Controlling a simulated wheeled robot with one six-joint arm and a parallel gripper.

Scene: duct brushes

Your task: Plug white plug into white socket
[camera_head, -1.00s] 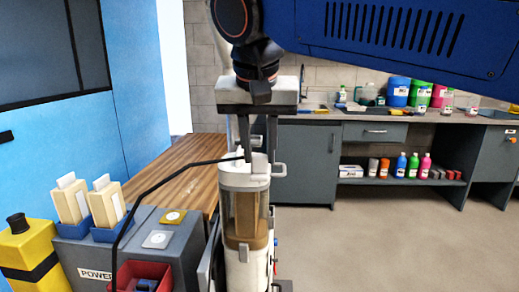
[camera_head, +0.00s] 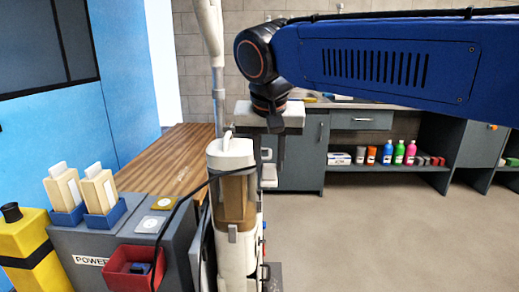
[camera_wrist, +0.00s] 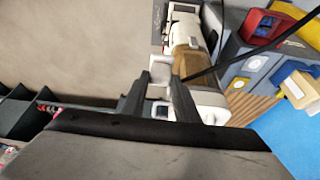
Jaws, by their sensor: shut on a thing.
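My gripper (camera_head: 280,150) points down at the right side of an upright white and brown vacuum cleaner (camera_head: 236,205). Its fingers, also in the wrist view (camera_wrist: 160,90), are shut on a small white piece, which seems to be the white plug (camera_wrist: 160,70); the fingers partly hide it. A black cable (camera_head: 185,200) runs from near the fingertips across the vacuum cleaner and down to the left. The white socket (camera_head: 152,225) is a square plate on top of the grey power box (camera_head: 180,250), left of and apart from my gripper. It also shows in the wrist view (camera_wrist: 255,64).
A yellow socket plate (camera_head: 163,202) lies behind the white one. A red tray (camera_head: 122,266) with a blue item, blue holders with cream blocks (camera_head: 100,192) and a yellow canister (camera_head: 25,245) stand left. A wooden bench (camera_head: 165,165) is behind. The floor at right is clear.

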